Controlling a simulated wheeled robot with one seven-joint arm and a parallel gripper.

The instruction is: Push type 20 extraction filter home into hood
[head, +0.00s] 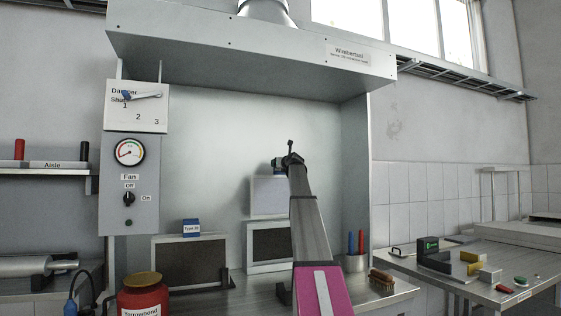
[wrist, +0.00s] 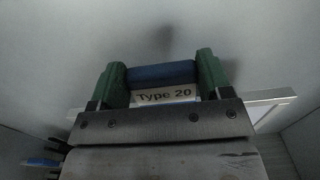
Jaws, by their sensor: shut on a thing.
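My gripper (head: 290,163) is shut on the blue handle (wrist: 160,73) of the type 20 extraction filter, with one green finger at each end. The label reading Type 20 (wrist: 165,96) shows just below the handle. In the head view a pale framed panel (head: 268,193) hangs below my gripper and appears to be the held filter. My arm hides its right part. Just under it is a dark rectangle with a pale frame (head: 268,224), low in the back of the hood (head: 230,45). I cannot tell whether the two touch.
Another dark framed filter (head: 188,262) with a blue tab and label stands at the left. A red jar (head: 143,296) stands in front of it. A cup with pens (head: 355,262) and a brush (head: 381,277) are at the right. A side table (head: 460,268) holds small blocks.

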